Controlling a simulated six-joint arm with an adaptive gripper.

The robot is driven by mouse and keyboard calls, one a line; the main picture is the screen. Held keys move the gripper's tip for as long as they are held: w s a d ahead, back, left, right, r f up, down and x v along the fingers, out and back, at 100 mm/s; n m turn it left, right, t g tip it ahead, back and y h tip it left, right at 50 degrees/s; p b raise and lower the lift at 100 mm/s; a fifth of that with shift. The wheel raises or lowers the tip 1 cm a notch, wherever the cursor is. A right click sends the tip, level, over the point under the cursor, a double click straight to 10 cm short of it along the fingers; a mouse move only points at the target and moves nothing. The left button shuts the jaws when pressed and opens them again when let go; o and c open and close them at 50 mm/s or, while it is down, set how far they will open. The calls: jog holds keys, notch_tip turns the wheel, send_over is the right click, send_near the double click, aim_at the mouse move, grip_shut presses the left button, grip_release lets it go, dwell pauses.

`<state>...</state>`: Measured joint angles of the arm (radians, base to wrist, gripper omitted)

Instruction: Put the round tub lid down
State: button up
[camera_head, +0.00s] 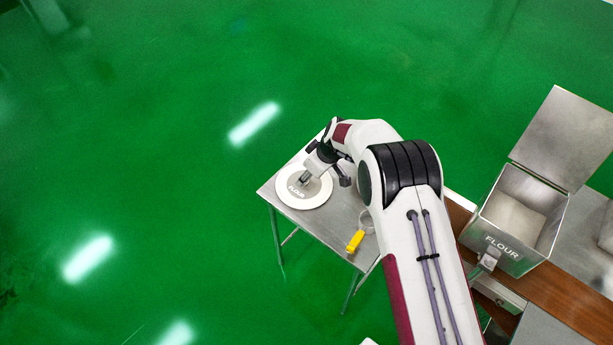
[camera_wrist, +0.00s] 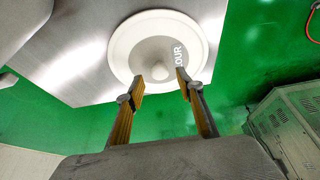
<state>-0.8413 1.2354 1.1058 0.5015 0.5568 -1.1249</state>
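The round tub lid (camera_head: 291,198) is a pale disc marked "FLOUR". It appears to lie flat near the left end of a small metal side table (camera_head: 330,226), by the table's edge. My gripper (camera_head: 304,178) is over the lid from above. In the wrist view, the lid (camera_wrist: 125,45) fills the top middle, with a knob near its centre. My gripper's two fingers (camera_wrist: 160,82) are apart, one to either side of the knob, with visible gaps. Whether the fingertips are level with the knob is hard to tell.
A yellow-handled tool (camera_head: 355,242) with a ring lies on the table to the right of the lid. A metal flour bin (camera_head: 510,247) stands open at the right, its square hinged cover raised. Green floor (camera_head: 150,200) lies beyond the table's left edge.

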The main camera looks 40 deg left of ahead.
jog(key=v, duration=0.9)
jog(key=shift+d+r, duration=0.15)
jog(key=shift+r, duration=0.1)
dwell(0.8)
jog(key=w+d+r+m+t, duration=0.1)
jog(key=w+d+r+m, duration=0.1)
jog(key=d+r, duration=0.55)
jog(key=w+d+r+m, duration=0.25)
jog(key=d+r, duration=0.35)
jog(key=r, duration=0.3)
jog(key=s+d+r+m+t, duration=0.2)
jog(key=d+r+m, duration=0.1)
jog(key=d+r, duration=1.05)
jog(key=s+d+r+m+t+h, duration=0.1)
jog(key=s+d+r+m, duration=0.1)
jog(key=s+d, duration=0.45)
jog(key=s+d+r+m+h, duration=0.1)
jog(key=s+d+r+m, duration=0.15)
jog(key=d, duration=0.75)
jog(key=s+d+f+m+t+h, duration=0.1)
jog(key=s+d+m+h, duration=0.1)
jog(key=s+d+m, duration=0.4)
jog(key=s+d, duration=0.5)
jog(key=s, duration=0.3)
jog(key=shift+s+d+f+t, duration=0.3)
jog(key=shift+s+f, duration=0.05)
